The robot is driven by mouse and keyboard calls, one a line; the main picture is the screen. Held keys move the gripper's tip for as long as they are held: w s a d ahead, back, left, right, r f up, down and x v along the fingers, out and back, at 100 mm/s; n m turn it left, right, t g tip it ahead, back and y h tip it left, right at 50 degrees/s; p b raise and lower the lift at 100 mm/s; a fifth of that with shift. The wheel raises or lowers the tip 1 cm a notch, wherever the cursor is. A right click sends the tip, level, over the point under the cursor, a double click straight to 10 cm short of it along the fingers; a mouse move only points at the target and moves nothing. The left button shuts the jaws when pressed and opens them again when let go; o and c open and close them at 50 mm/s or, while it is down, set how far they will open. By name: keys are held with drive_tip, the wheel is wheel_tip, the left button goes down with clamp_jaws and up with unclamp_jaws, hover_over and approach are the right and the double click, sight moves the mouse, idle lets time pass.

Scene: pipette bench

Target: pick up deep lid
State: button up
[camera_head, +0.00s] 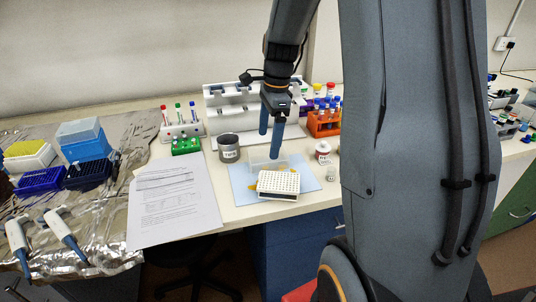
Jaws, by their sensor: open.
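A clear, pale box-like piece that looks like the deep lid (258,165) is on the light blue mat (240,190), just behind a white well plate (279,184). My gripper (269,146) points down from above with its two blue fingers apart and nothing visible between them. The nearer fingertip overlaps the lid's back part in the picture. I cannot tell whether it touches the lid. Part of the lid is hidden by the finger and the plate.
Behind are a white stand (222,100) and an orange tube rack (324,124). Papers (175,203) lie to the left. My arm hides the bench's right part.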

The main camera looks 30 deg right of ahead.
sight(268, 150)
drive_tip(key=shift+f+p, duration=0.4)
drive_tip(key=shift+f, duration=1.35)
drive_tip(key=c, duration=1.1)
